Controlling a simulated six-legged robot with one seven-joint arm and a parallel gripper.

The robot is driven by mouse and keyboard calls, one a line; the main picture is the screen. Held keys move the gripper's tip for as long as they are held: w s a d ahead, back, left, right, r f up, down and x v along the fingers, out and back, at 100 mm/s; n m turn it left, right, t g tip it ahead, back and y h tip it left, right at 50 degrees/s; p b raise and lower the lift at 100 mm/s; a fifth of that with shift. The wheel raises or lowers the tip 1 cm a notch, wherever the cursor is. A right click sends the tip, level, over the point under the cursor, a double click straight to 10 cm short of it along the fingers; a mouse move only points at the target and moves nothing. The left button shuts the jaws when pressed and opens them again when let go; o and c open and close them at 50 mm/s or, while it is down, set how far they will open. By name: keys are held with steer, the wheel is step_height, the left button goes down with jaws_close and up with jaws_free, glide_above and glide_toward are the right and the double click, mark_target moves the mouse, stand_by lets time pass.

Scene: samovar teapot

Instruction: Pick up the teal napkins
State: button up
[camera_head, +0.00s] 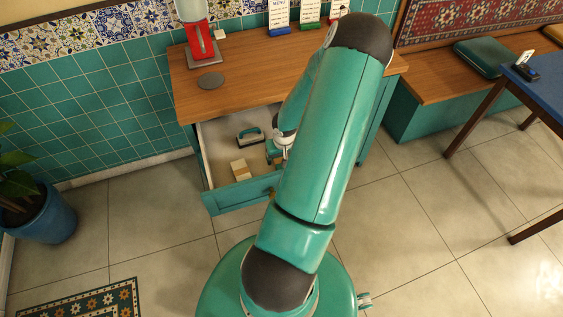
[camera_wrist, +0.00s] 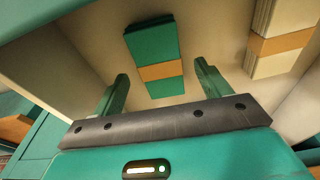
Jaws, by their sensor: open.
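The teal napkins (camera_wrist: 152,48) lie as a folded stack with an orange band on the floor of the open drawer, in the middle of the wrist view. My gripper (camera_wrist: 160,82) is open, with one teal finger on each side of the near end of the stack. The fingers look empty, and I cannot tell how high they are above the napkins. In the head view my gripper (camera_head: 281,146) is over the drawer (camera_head: 246,195), partly hidden by my arm. The napkins are mostly hidden there.
Cream napkins (camera_wrist: 278,40) with an orange band lie to the right in the drawer; they also show in the head view (camera_head: 240,169). The drawer walls are close around. The wooden counter (camera_head: 240,85) overhangs behind.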

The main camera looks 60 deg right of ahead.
steer(key=shift+w+f, duration=0.15)
steer(key=shift+f, duration=0.65)
steer(key=c, duration=1.1)
steer(key=shift+r, duration=0.15)
